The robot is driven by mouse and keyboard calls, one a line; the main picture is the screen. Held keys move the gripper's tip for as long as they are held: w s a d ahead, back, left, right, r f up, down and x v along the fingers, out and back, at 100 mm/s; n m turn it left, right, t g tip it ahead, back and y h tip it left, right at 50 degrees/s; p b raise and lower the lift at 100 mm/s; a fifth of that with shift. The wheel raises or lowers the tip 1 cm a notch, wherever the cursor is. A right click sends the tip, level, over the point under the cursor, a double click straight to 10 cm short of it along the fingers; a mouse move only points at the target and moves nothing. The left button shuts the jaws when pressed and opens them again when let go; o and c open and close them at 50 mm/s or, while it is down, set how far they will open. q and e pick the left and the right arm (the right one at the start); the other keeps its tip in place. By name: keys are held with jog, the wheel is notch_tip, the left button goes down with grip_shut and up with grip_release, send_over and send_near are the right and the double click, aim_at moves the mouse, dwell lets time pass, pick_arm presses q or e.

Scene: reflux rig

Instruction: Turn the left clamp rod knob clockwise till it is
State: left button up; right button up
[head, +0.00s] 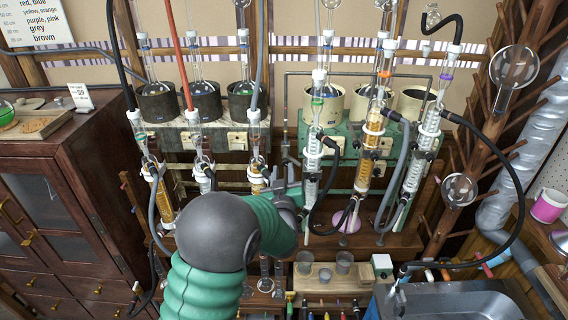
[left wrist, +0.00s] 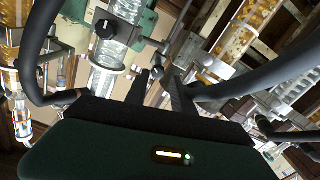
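My left gripper (head: 284,176) reaches in from below on a green arm, in front of the glass condensers at the middle of the rig. In the head view a dark clamp knob (head: 329,143) shows beside a middle condenser (head: 312,165). I cannot tell which knob the task means. My right gripper is not in view.
Amber-filled columns (head: 372,150) stand right of the gripper, and black hoses (head: 322,225) loop close beside it. Flasks sit in heaters (head: 204,105) behind. A wooden cabinet (head: 60,200) is at left, a metal sink (head: 450,300) at lower right.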

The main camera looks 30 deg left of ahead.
aim_at(285, 162)
pick_arm(q)
jog(key=shift+w+a, duration=0.2)
jog(key=shift+w, duration=0.45)
jog(key=shift+w+a, duration=0.2)
jog(key=shift+w, duration=0.45)
jog(key=shift+s+a, duration=0.15)
jog(key=shift+s, duration=0.05)
jog(key=c, duration=0.4)
grip_shut()
jog(key=shift+m, duration=0.3)
jog(key=m, duration=0.2)
jog(key=shift+m, duration=0.3)
jog(key=m, duration=0.2)
jog(key=shift+w+m, duration=0.1)
jog(key=shift+m, duration=0.2)
jog(key=m, duration=0.3)
jog(key=shift+d, duration=0.2)
jog(key=shift+m+p, duration=0.3)
jog(key=shift+m, duration=1.4)
